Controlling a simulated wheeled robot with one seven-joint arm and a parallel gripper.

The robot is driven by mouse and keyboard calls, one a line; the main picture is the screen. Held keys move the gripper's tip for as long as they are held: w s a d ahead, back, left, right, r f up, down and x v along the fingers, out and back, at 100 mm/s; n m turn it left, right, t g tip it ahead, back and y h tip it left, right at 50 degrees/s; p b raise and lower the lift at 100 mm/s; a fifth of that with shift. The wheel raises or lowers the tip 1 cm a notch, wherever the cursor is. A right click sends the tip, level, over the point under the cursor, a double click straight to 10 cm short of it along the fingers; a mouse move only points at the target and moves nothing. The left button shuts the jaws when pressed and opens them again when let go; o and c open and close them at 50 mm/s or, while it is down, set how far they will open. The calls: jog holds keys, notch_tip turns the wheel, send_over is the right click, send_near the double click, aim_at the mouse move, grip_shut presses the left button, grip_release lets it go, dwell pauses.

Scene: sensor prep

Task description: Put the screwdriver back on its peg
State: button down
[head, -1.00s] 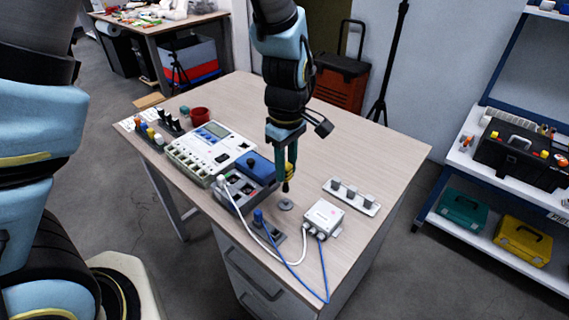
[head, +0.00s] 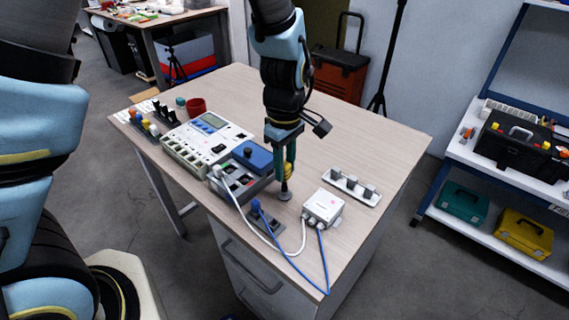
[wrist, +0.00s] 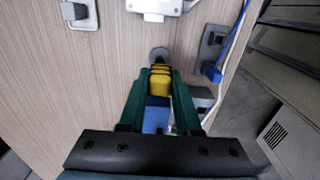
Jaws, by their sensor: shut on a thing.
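My gripper (head: 282,168) points down over the table and is shut on the screwdriver. The screwdriver's yellow handle (head: 290,171) shows beside the green fingers; in the wrist view the yellow handle (wrist: 160,83) sits between them. A small round grey base (head: 285,195) lies on the table directly below my gripper, and it shows just beyond the fingertips in the wrist view (wrist: 159,53). A short dark piece reaches down from the fingertips to this base. I cannot tell whether it touches, or whether it is tool or peg.
A grey tray with a blue box (head: 254,154) stands close left of my gripper. A white sensor box (head: 323,206) with white and blue cables is to the right front. A strip with grey knobs (head: 351,187) lies to the right. The back right of the table (head: 360,135) is clear.

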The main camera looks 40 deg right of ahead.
jog(key=shift+f+p, duration=0.35)
jog(key=shift+f, duration=0.4)
dwell(2.9)
jog(key=shift+c, duration=1.8)
grip_release()
jog(key=shift+r+p, duration=3.3)
jog(key=shift+r, duration=0.25)
